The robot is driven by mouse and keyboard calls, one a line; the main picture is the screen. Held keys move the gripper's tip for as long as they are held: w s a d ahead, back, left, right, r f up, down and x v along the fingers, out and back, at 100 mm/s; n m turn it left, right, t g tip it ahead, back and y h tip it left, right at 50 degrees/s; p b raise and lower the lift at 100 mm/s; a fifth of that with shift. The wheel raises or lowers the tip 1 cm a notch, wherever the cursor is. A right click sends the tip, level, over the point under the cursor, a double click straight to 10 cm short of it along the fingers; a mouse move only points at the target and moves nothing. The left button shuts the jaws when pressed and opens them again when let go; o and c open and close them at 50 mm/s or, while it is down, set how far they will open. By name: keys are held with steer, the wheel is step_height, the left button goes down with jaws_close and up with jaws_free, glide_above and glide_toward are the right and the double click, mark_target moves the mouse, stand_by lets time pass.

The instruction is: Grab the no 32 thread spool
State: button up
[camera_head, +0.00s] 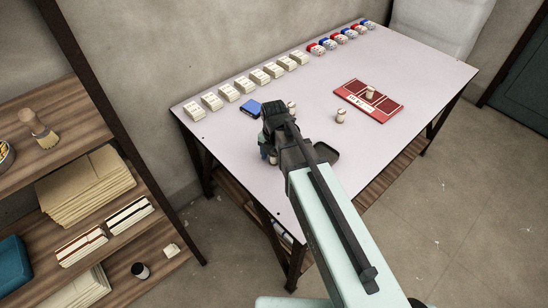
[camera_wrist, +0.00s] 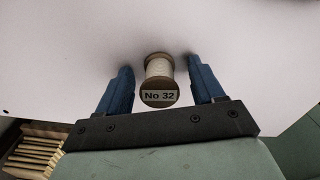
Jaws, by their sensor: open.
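The no 32 thread spool (camera_wrist: 159,70) shows in the wrist view, with pale thread, brown ends and a "No 32" label facing the camera. It is between the two blue fingers of my gripper (camera_wrist: 160,64), with a visible gap on each side. My gripper is open and not closed on it. In the head view my gripper (camera_head: 268,148) is low over the near left part of the white table (camera_head: 225,135). There the arm and gripper mostly hide this spool.
White stacks (camera_head: 228,92) and red and blue items (camera_head: 331,43) line the back edge.

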steer(key=c, duration=1.1)
